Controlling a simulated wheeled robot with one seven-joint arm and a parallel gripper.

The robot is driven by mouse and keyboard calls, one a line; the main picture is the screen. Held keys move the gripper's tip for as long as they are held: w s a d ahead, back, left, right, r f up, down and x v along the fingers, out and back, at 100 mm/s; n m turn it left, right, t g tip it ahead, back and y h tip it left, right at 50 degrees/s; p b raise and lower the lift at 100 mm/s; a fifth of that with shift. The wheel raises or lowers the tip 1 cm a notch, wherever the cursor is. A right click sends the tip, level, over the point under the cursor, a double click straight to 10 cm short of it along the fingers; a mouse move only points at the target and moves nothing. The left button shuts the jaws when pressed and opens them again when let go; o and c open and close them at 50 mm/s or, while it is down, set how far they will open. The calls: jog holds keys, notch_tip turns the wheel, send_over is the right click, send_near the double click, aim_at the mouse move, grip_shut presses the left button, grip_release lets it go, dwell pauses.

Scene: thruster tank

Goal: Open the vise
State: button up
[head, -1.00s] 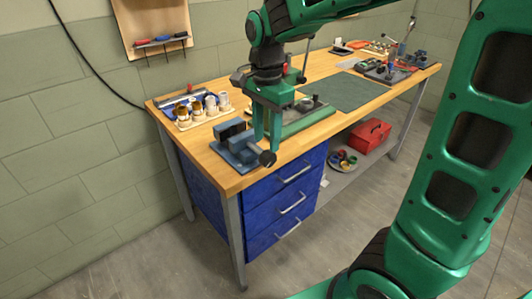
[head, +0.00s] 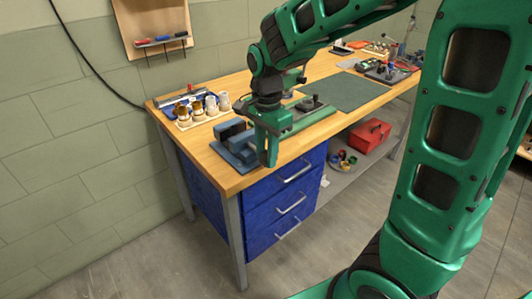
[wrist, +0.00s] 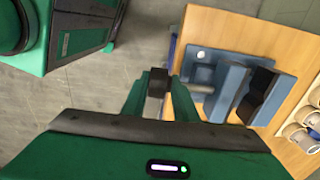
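The blue-grey vise (head: 240,150) sits at the near left corner of the workbench. In the wrist view its body (wrist: 203,75) lies right of my fingers, with dark jaw pads (wrist: 257,92) apart from each other at its far side. My gripper (head: 268,160) points down beside the vise's front end, at the bench's front edge. In the wrist view its two green fingers (wrist: 160,88) stand apart, on either side of the vise's dark handle knob (wrist: 158,80). Narrow gaps seem to remain; firm contact is not visible. In the head view my gripper hides the knob.
Several small containers (head: 212,106) stand on a wooden holder behind the vise. A green mat (head: 350,91) lies farther right on the bench (head: 206,159). Blue drawers (head: 287,200) are below the front edge. A red toolbox (head: 371,136) is on the lower shelf.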

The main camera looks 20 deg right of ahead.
jog(key=shift+s, duration=0.15)
jog(key=shift+s+a+f+h, duration=0.1)
jog(key=shift+a+h, duration=0.05)
jog(key=shift+h, duration=0.65)
jog(key=shift+t+h, duration=0.4)
jog(key=shift+h, duration=0.1)
jog(key=shift+s+f, duration=0.1)
jog(key=o, duration=0.9)
jog(key=shift+a+r, duration=0.1)
jog(key=shift+r, duration=0.2)
jog(key=v, duration=1)
